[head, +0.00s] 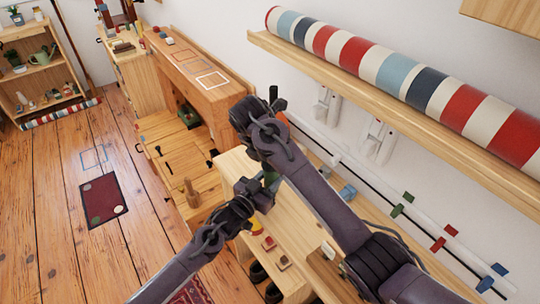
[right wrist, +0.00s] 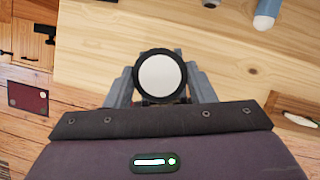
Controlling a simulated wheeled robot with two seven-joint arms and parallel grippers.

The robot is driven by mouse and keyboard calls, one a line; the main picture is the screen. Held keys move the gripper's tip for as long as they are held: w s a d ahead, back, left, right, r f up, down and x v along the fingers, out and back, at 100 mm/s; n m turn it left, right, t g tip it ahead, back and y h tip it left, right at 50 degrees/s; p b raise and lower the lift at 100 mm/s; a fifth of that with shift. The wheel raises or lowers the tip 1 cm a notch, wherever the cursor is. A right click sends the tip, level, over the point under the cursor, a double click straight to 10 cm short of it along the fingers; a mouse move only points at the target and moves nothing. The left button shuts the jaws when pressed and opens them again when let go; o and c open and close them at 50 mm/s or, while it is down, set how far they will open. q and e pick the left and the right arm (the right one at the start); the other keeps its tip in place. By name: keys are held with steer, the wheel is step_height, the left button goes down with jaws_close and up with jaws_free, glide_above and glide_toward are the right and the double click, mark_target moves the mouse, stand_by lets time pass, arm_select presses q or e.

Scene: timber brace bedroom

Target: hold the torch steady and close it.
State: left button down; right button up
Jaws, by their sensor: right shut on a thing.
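The torch (right wrist: 160,76) shows end-on in the right wrist view, as a round white face with a black rim. My right gripper (right wrist: 160,95) is shut on it, with one grey finger on each side. In the head view my right gripper is mostly hidden by its own wrist, and the torch cannot be made out clearly. My left gripper (head: 249,189) is close to the right one, beside it on the left, above the wooden worktop (head: 238,163). Its fingers are small and dark there, so its opening and any contact with the torch cannot be told.
A blue and white cylinder (right wrist: 266,14) lies on the worktop. Small red blocks (head: 268,243) sit on the lower wooden surface. A shelf (head: 400,108) with a striped roll (head: 395,72) runs along the wall at the right. The floor at the left is mostly free around a dark red mat (head: 103,198).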

steer(key=shift+f, duration=0.55)
steer(key=m, duration=0.2)
steer(key=m+g+h, duration=0.1)
steer(key=m, duration=0.2)
steer(key=shift+w+a+g, duration=0.15)
steer(key=shift+w+g, duration=0.05)
steer(key=shift+g, duration=0.1)
steer(key=m+g, duration=0.1)
steer(key=m, duration=0.3)
steer(key=shift+w+m+g+h, duration=0.1)
steer(key=shift+m+g+h, duration=0.3)
steer(key=o, duration=0.9)
steer(key=shift+o, duration=0.2)
